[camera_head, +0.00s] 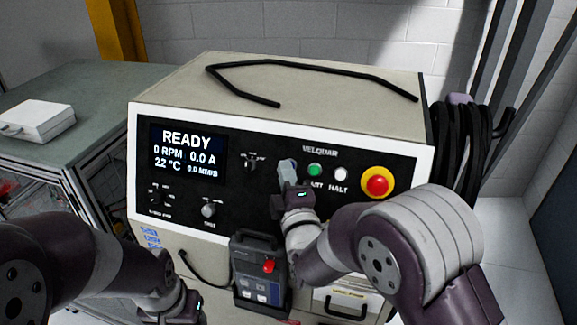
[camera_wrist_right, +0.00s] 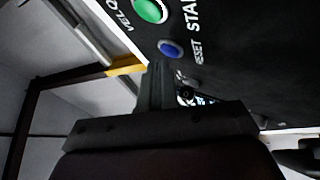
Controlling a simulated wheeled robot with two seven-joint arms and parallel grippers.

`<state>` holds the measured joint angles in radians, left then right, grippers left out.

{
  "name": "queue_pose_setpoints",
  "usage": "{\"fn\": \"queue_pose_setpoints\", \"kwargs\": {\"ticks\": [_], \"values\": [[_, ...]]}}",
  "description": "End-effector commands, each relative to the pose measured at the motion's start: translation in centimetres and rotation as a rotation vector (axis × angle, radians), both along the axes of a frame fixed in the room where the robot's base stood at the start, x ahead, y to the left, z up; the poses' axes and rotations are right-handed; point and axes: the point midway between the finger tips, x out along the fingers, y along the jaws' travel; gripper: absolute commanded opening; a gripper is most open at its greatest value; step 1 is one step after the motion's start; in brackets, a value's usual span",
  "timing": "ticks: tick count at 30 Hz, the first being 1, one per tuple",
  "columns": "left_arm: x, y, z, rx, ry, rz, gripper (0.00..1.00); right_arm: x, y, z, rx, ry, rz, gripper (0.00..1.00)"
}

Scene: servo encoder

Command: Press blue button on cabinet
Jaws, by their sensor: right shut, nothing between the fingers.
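The cabinet (camera_head: 395,149) has a black front panel with a display reading READY. In the right wrist view the blue button (camera_wrist_right: 170,48) sits on the panel by the word RESET. My right gripper (camera_head: 287,167) is shut and empty, its fingertips at the panel left of the green button (camera_head: 315,169). In the head view it hides the blue button. In the right wrist view the fingertips (camera_wrist_right: 158,68) are just below the blue button; I cannot tell whether they touch it. My left arm is at the lower left, its fingers out of view.
A red stop knob (camera_head: 377,182) on yellow and a white button (camera_head: 341,174) sit to the right on the panel. A handheld device (camera_head: 257,270) is in front of the cabinet's lower part. A black cable (camera_head: 310,68) lies on top. A bench (camera_head: 75,90) with a white box stands left.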

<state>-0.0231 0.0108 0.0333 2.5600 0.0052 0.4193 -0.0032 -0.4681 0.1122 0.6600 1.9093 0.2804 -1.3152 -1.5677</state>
Motion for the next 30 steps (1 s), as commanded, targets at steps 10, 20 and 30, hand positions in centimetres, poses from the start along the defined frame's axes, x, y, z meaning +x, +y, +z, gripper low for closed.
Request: {"fn": "queue_pose_setpoints", "kwargs": {"ticks": [10, 20, 30], "values": [[0.0, 0.0, 0.2, 0.0, 0.0, 0.0, 0.6, -0.6, 0.2, 0.4, 0.001, -0.001, 0.001, 0.0], [0.0, 0.0, 1.8, 0.0, 0.0, 0.0, 0.6, -4.4, 1.5, 2.5, 0.001, -0.001, 0.002, 0.0], [0.0, 0.0, 1.9, 0.0, 0.0, 0.0, 0.6, -5.5, 1.8, 2.7, 0.0, 0.0, 0.0, 0.0]]}}
